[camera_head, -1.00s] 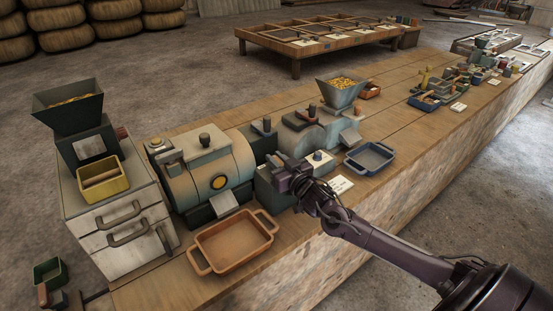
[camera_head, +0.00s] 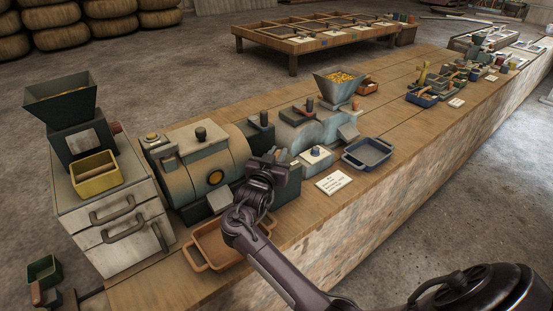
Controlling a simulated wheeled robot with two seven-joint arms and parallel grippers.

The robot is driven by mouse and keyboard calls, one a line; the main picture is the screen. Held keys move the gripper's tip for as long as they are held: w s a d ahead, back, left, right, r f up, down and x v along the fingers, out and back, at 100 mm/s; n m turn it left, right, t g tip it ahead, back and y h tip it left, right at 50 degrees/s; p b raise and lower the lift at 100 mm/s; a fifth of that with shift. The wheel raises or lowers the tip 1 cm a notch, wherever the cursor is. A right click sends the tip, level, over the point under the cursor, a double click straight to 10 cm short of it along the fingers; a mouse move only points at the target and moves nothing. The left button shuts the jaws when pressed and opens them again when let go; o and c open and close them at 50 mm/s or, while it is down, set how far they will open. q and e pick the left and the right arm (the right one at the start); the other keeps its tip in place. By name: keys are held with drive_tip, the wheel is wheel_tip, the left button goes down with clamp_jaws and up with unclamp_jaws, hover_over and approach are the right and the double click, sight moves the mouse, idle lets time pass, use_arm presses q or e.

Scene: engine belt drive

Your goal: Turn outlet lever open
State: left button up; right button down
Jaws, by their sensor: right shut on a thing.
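My right gripper (camera_head: 268,164) is at the right front of the tan drum-shaped machine (camera_head: 192,168). It is shut on a part that its own dark jaws hide, so I cannot tell whether that part is the outlet lever. A dark block with a black knob (camera_head: 262,124) stands just behind it. To the right is a grey-blue mill body (camera_head: 317,127) under a hopper of yellow grain (camera_head: 340,86). A dark handle (camera_head: 309,106) stands on the mill. My left gripper is not in view.
An orange tray (camera_head: 196,264) lies below the drum machine, partly hidden by my right arm. A blue tray (camera_head: 368,153) and a white card (camera_head: 333,183) lie on the bench right of my gripper. A cabinet with a yellow bin (camera_head: 94,176) stands at left.

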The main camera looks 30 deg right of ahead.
drive_tip(key=m+g+h+b, duration=0.2)
drive_tip(key=g+b, duration=0.1)
drive_tip(key=shift+f+m, duration=0.1)
drive_tip(key=shift+m, duration=0.2)
drive_tip(key=shift+s+m+g+h+b, duration=0.1)
drive_tip(key=shift+m+g+h+b, duration=0.25)
drive_tip(key=shift+g+b, duration=0.35)
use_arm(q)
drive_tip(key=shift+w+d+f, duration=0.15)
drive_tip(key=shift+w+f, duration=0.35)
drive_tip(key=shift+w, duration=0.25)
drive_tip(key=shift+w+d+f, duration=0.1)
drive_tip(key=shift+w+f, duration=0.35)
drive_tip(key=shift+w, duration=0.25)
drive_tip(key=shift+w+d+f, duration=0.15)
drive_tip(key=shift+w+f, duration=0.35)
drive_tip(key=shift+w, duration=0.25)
use_arm(e)
drive_tip(key=shift+r+g, duration=0.2)
drive_tip(key=shift+g, duration=0.1)
drive_tip(key=shift+d, duration=0.1)
drive_tip(key=c, duration=1.3)
unclamp_jaws()
drive_tip(key=shift+f, duration=0.1)
